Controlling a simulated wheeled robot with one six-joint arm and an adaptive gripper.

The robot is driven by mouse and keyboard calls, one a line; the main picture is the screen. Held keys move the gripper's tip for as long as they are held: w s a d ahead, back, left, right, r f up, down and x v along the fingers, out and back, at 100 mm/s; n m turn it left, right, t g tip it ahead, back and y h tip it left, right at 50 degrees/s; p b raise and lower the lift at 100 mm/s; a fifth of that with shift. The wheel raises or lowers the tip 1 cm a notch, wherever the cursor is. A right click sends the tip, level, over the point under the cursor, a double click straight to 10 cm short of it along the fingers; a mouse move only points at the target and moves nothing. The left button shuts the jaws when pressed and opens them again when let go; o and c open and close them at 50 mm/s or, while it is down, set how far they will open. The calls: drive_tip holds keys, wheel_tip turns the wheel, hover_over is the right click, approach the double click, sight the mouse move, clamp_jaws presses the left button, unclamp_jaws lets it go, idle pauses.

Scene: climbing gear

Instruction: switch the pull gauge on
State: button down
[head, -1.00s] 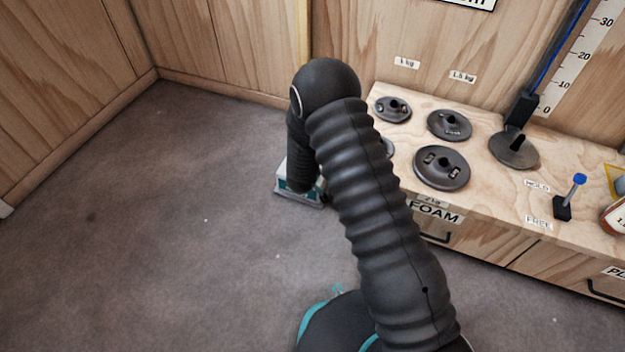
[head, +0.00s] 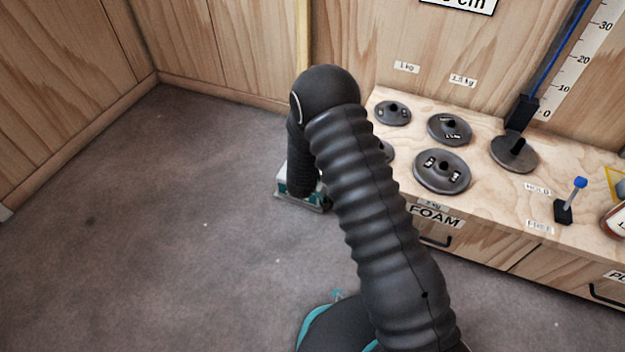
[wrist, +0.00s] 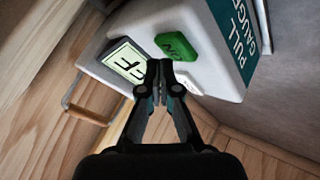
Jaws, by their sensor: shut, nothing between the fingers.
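The pull gauge (wrist: 205,50) is a white box with a teal side lettered PULL GAUGE. Its top carries a green ON button (wrist: 177,46), a pale button (wrist: 189,84) partly hidden by a finger, and a display (wrist: 128,61) whose visible letters read FF. My gripper (wrist: 163,76) is shut and empty. In the wrist view its tips lie between the display and the pale button, just below the green one; I cannot tell whether they touch the box. In the head view the gauge (head: 314,205) shows low beside the bench, and my arm hides much of it and the gripper.
The wooden bench (head: 480,215) on the right holds several dark disc weights (head: 442,171) and a blue-tipped lever (head: 579,183) marked HOLD and FREE. Drawers with handles line its front. The grey floor (head: 150,230) on the left is clear. Wooden walls stand behind.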

drive_tip(key=shift+f, duration=0.1)
idle(0.4)
drive_tip(key=shift+f, duration=0.35)
drive_tip(key=shift+r, duration=0.45)
idle(0.4)
drive_tip(key=shift+r+p, duration=2.65)
drive_tip(key=shift+r, duration=0.35)
